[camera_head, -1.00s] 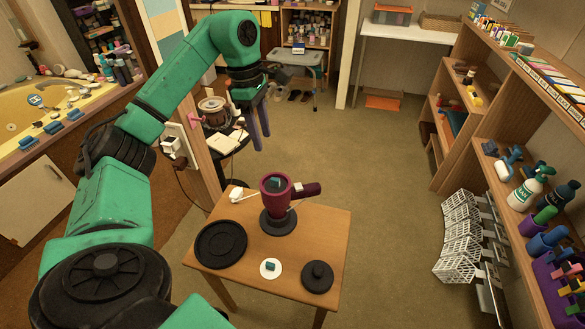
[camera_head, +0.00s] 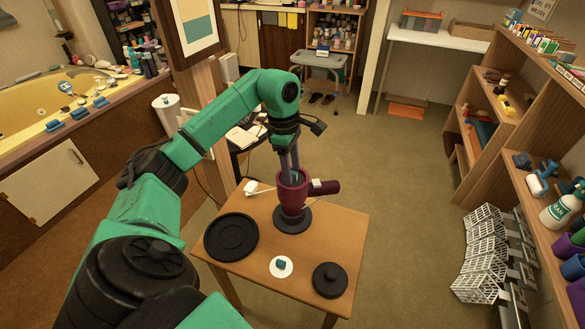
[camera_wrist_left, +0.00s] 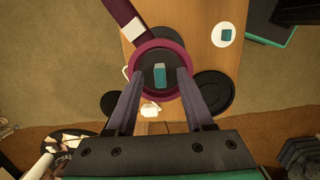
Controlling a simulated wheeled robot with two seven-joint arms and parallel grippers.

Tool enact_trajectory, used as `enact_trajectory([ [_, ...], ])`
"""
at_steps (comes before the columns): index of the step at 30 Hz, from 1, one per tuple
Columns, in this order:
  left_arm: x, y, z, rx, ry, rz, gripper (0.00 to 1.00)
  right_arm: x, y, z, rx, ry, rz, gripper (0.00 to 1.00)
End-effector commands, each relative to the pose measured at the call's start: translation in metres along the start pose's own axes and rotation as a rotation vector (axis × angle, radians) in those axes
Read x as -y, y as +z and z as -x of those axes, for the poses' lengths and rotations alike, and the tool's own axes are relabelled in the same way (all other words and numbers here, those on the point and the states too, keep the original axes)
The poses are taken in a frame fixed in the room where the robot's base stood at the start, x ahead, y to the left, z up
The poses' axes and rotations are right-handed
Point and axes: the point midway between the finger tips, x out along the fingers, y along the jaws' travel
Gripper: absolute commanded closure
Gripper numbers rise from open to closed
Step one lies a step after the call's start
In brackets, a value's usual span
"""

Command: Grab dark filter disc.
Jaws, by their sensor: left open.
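The dark filter disc (camera_wrist_left: 152,85) lies inside a maroon cup (camera_head: 292,190), with a small teal block (camera_wrist_left: 159,75) standing up from its middle. In the head view the disc is mostly hidden by the cup wall and my fingers. My left gripper (camera_head: 290,168) points down over the cup mouth, its fingers at or just inside the rim. In the left wrist view the open fingers (camera_wrist_left: 161,75) lie on either side of the teal block, with a gap on both sides. I cannot tell how far the tips are above the disc. My right gripper is not in view.
The cup has a side handle (camera_head: 326,187) and stands on a small wooden table (camera_head: 345,235). Around it are a black round tray (camera_head: 231,237), a white disc with a teal block (camera_head: 281,268) and a black knobbed lid (camera_head: 330,280).

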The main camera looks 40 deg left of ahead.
Motion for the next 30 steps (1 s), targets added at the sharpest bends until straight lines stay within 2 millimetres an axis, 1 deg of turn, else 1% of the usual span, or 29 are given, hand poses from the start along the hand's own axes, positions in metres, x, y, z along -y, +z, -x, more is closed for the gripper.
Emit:
enact_trajectory([
  [2, 0.000, 0.000, 0.001, 0.000, 0.000, 0.000, 0.47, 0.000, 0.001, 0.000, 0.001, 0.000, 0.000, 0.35],
  [5, 0.000, 0.000, 0.001, 0.000, 0.000, 0.000, 0.82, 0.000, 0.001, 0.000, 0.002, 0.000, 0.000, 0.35],
  [6, 0.000, 0.000, 0.001, 0.000, 0.000, 0.000, 0.97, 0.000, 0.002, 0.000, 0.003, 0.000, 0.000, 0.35],
  [7, 0.000, 0.000, 0.001, 0.000, 0.000, 0.000, 1.00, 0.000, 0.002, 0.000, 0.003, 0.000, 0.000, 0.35],
  [17, 0.000, 0.000, 0.002, 0.001, 0.000, 0.000, 1.00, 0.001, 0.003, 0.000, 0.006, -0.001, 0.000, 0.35],
  [21, -0.001, 0.002, 0.013, 0.001, 0.002, 0.000, 1.00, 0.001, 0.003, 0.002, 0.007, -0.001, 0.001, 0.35],
  [23, -0.001, 0.003, 0.024, 0.003, 0.004, 0.000, 1.00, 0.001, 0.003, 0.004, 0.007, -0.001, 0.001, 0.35],
  [26, -0.002, 0.007, 0.053, 0.003, 0.006, 0.000, 1.00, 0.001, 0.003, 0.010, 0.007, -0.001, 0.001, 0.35],
  [29, -0.002, 0.012, 0.096, 0.004, 0.008, -0.001, 1.00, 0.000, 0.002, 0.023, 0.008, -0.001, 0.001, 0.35],
  [30, -0.001, 0.014, 0.118, 0.002, 0.008, 0.000, 1.00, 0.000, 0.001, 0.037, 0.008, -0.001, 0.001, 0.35],
])
